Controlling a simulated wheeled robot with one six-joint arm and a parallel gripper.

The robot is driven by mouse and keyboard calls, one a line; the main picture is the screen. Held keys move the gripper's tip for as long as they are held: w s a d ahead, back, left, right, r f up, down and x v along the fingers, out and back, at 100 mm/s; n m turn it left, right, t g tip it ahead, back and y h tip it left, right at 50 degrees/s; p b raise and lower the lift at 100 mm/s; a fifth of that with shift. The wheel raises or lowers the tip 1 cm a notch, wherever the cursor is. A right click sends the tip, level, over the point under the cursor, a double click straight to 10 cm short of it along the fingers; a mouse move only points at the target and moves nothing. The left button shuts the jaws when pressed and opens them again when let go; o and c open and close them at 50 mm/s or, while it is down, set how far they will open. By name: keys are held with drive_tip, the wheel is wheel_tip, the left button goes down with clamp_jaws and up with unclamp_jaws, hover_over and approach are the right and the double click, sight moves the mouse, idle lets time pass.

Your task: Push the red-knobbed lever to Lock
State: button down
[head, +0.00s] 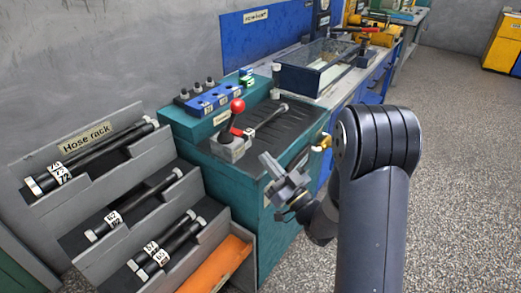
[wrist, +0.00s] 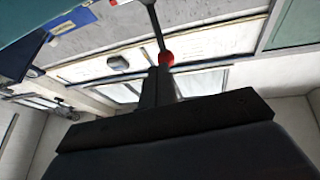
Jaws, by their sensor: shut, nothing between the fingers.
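The red-knobbed lever (head: 237,106) stands on a grey block (head: 231,149) at the front left of the teal bench. Its dark rod rises from the block and leans slightly right in the head view. My gripper (head: 268,162) is shut and empty, in front and to the right of the block, lower than the knob in the picture. In the wrist view the red knob (wrist: 166,58) shows just beyond the tips of my shut gripper (wrist: 158,72), with its rod running up the picture. I cannot tell whether the fingers touch it. No Lock marking is readable.
A hose rack (head: 85,140) with several black hoses stands left of the bench. A blue block with sockets (head: 212,99) sits behind the lever. A hose (head: 268,119) lies on the dark ribbed mat (head: 290,125). A glass-walled tank (head: 318,68) stands farther right. Floor at right is clear.

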sight(234, 116)
drive_tip(key=p+x, duration=0.2)
drive_tip(key=x, duration=1)
drive_tip(key=shift+r, duration=0.15)
drive_tip(key=shift+w+r, duration=0.1)
drive_tip(key=shift+w, duration=0.05)
drive_tip(key=r+g+p, duration=0.1)
drive_tip(key=p, duration=0.1)
drive_tip(key=w+a+r+g+h+p, duration=0.1)
drive_tip(key=shift+a+r+n+p, duration=0.15)
drive_tip(key=shift+a+n+p, duration=0.05)
drive_tip(key=shift+n+p, duration=0.2)
drive_tip(key=shift+w+a+r+n+g+h+p, duration=0.15)
drive_tip(key=shift+w+a+g+h+p, duration=0.55)
drive_tip(key=shift+p, duration=1.45)
drive_tip(key=shift+w+a+r+n+g+h+p, duration=0.2)
drive_tip(key=shift+w+a+g+h+p, duration=0.45)
drive_tip(key=shift+p, duration=1.45)
drive_tip(key=shift+w+a+r+n+g+h+p, duration=0.15)
drive_tip(key=shift+w+a+g+h+p, duration=0.25)
drive_tip(key=shift+a+g+h+p, duration=1.15)
drive_tip(key=shift+d+t+y+p, duration=0.55)
drive_tip(key=shift+t+y+p, duration=0.05)
drive_tip(key=shift+y+p, duration=0.1)
drive_tip(key=shift+r, duration=0.1)
